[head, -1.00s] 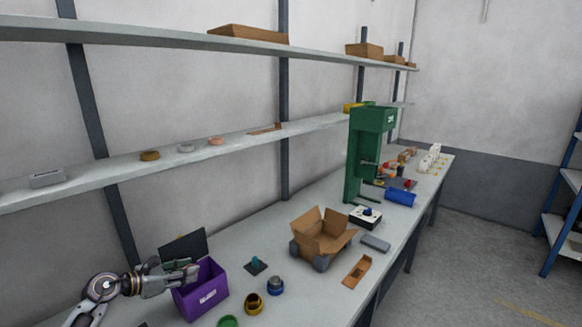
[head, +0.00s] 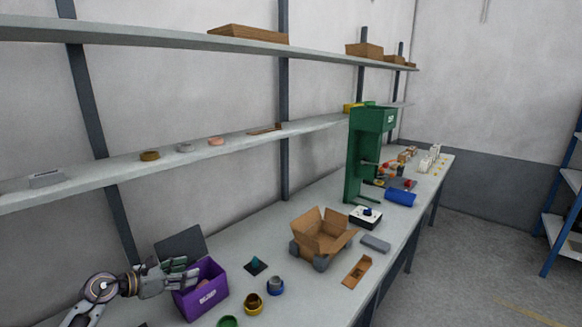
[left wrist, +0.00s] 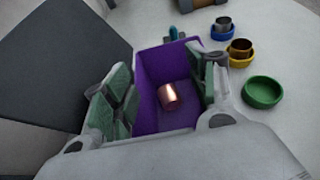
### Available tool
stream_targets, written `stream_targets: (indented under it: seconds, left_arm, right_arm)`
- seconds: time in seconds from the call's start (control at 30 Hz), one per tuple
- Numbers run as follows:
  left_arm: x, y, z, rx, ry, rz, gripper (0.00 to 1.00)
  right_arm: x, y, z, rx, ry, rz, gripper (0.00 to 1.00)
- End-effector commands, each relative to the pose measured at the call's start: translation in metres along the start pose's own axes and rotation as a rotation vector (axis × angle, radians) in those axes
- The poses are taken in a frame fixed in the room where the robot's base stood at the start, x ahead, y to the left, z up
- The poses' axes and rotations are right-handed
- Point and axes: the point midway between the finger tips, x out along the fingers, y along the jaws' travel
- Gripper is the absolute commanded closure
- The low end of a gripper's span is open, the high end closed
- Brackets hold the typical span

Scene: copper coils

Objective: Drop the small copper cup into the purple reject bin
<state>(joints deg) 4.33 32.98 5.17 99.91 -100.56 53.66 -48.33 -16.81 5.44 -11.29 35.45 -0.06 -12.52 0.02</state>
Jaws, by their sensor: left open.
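The purple reject bin (head: 205,297) stands on the bench at the lower left of the head view, and it fills the middle of the left wrist view (left wrist: 150,115). The small copper cup (left wrist: 169,96) is inside the bin, shining, apart from both fingers. In the head view only a brownish patch shows inside the bin. My left gripper (head: 183,273) is open at the bin's mouth. In the left wrist view its green-padded fingers (left wrist: 162,88) are spread on either side of the bin's opening, with nothing between the pads. My right gripper is not in view.
A dark panel (head: 182,245) stands behind the bin. To its right are a yellow dish (head: 253,305), a blue dish (head: 275,288) and a green dish (head: 228,322). An open cardboard box (head: 322,237) and a green press (head: 368,150) stand farther along.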

Motion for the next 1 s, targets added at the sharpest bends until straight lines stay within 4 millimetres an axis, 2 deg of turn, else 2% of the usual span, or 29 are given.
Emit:
stream_targets:
  seconds: [1.0]
  left_arm:
    - [-0.093, 0.0, 0.0, 0.001, 0.0, 0.0, 0.42]
  right_arm:
    - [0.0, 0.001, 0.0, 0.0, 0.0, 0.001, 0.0]
